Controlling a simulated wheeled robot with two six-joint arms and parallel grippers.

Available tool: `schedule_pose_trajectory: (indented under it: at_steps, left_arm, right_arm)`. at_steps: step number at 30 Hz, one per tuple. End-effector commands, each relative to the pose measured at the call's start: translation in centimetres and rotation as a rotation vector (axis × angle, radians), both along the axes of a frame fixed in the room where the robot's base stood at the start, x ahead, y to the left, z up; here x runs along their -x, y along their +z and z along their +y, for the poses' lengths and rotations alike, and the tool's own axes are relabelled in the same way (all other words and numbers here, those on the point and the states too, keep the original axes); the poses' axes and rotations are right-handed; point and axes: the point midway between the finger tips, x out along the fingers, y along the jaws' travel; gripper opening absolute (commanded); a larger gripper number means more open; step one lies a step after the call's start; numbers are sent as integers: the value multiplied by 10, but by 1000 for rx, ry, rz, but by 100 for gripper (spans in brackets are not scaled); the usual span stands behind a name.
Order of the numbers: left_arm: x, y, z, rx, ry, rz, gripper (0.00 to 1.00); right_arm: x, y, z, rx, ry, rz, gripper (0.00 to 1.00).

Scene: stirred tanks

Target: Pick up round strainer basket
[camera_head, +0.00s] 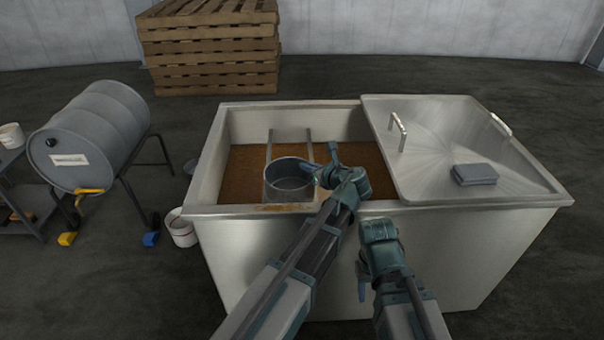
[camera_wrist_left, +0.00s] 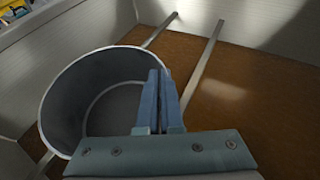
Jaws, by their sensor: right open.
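The round strainer basket (camera_head: 286,180) is a grey metal cylinder, open at the top, inside the left, uncovered part of the tank. It stands upright at two rails; whether it rests on them is hidden. In the left wrist view the basket (camera_wrist_left: 75,100) fills the left side. My left gripper (camera_head: 308,167) is at the basket's right rim. Its blue fingers (camera_wrist_left: 162,98) are close together with the wall between them, shut on the rim. My right gripper (camera_head: 362,282) is open and empty, hanging in front of the tank's front wall.
The tank (camera_head: 225,250) holds brown liquid (camera_head: 243,170). A metal lid (camera_head: 440,130) with handles covers its right part, with a folded grey cloth (camera_head: 475,174) on it. A drum (camera_head: 95,140) on a stand and a white bucket (camera_head: 181,230) are at left. Pallets (camera_head: 210,50) stand behind.

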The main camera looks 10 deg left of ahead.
Motion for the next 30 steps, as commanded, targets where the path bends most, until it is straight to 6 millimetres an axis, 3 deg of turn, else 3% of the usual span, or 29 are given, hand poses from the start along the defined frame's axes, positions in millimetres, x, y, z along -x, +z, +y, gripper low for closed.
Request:
schedule_pose_trajectory:
  at_steps: [8,21,30]
  left_arm:
    - [0,26,0,-1,0,0,0]
    - [0,91,0,-2,0,-1,0]
    - [0,100,0,-2,0,-1,0]
  right_arm:
    - [0,26,0,2,-4,0,49]
    - [1,91,2,-7,-9,4,49]
    - [1,99,2,-9,-9,4,49]
